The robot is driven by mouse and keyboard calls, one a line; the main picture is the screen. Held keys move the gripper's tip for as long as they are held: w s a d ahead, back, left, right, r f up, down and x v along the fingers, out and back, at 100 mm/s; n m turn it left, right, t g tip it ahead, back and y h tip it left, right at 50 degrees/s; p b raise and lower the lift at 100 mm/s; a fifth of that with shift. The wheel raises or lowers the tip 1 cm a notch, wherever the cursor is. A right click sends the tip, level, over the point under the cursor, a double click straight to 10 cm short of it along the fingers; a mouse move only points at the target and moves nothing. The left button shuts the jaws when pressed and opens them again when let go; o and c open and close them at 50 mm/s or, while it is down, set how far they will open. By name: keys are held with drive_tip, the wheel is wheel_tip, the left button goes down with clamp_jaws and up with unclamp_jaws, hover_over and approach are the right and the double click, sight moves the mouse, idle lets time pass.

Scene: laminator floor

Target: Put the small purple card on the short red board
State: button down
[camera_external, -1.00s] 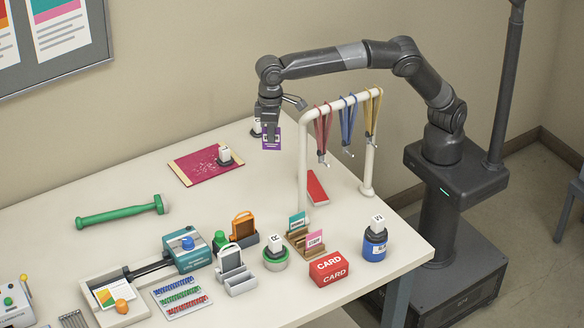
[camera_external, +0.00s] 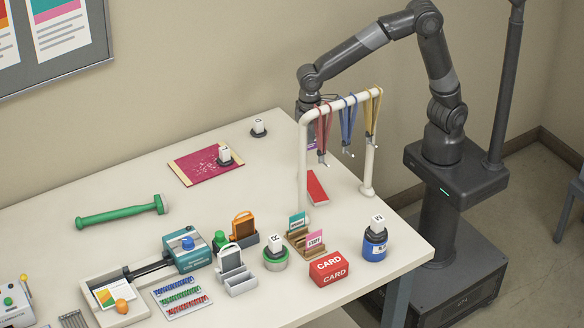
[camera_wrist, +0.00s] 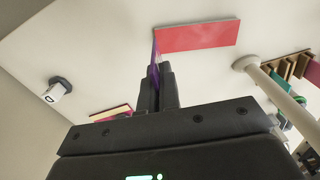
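The purple card (camera_wrist: 154,52) stands edge-on between my fingertips in the wrist view. My gripper (camera_wrist: 157,78) is shut on it. The short red board (camera_external: 317,187) lies flat on the table behind the lanyard rack. In the wrist view the red board (camera_wrist: 198,37) shows just beyond the card and to its right, with the card's far end near the board's left end. In the external view my gripper is largely hidden behind the rack's left post and red lanyard. The gap between card and board cannot be judged.
The white rack (camera_external: 303,165) with red, blue and yellow lanyards stands close by. A longer dark-red board (camera_external: 196,168) carries a stamp (camera_external: 224,155). Another stamp (camera_external: 258,128) stands at the back. The front holds card holders (camera_external: 305,240), a red card box (camera_external: 329,268) and a blue pot (camera_external: 375,245).

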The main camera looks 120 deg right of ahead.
drive_tip(key=s+d+r+n, duration=0.1)
drive_tip(key=s+d+r, duration=0.1)
drive_tip(key=s, duration=0.3)
approach(316, 186)
drive_tip(key=shift+f, duration=1.9)
drive_tip(key=shift+f, duration=0.1)
drive_tip(key=c, duration=1.7)
unclamp_jaws()
wheel_tip(316, 186, up, 12)
drive_tip(key=shift+r, duration=0.15)
